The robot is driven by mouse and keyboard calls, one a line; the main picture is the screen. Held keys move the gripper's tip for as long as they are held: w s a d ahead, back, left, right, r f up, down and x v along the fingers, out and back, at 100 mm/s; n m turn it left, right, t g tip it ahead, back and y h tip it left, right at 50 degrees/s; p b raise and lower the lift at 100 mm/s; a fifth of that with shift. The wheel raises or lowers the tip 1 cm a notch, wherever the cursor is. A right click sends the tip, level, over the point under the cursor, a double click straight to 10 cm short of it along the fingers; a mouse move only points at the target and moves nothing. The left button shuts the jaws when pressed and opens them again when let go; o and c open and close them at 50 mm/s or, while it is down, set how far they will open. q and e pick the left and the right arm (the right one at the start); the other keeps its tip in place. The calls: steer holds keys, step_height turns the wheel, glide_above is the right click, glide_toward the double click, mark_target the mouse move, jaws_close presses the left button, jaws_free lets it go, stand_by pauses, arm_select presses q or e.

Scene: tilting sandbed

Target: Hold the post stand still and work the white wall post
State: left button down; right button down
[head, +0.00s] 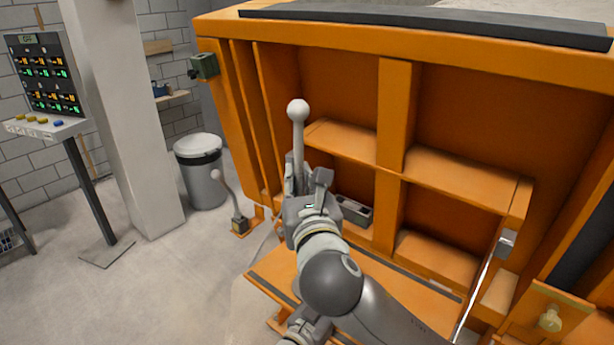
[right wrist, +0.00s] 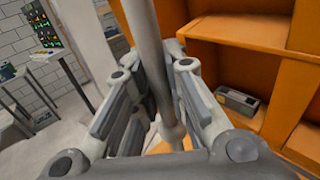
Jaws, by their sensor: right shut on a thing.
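A pale post with a white ball top (head: 298,112) stands upright in front of the orange frame. My right gripper (head: 307,188) is shut on its shaft below the ball. In the right wrist view the shaft (right wrist: 147,35) runs between the fingers (right wrist: 157,88), with a collar low down. The post's foot and its stand are hidden behind my gripper and arm.
The large orange frame (head: 395,110) with shelves fills the right side. A grey block (head: 353,211) lies on its lower ledge. A metal rod with a grey head (head: 506,243) and a pale knob (head: 550,318) are at lower right. A bin (head: 200,178), pillar (head: 130,110) and panel (head: 45,75) stand left.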

steer(key=s+a, duration=0.2)
steer(key=s, duration=0.1)
steer(key=shift+a, duration=0.1)
stand_by(0.3)
arm_select(q)
steer(key=c, duration=1.2)
jaws_free()
steer(key=shift+s, duration=0.1)
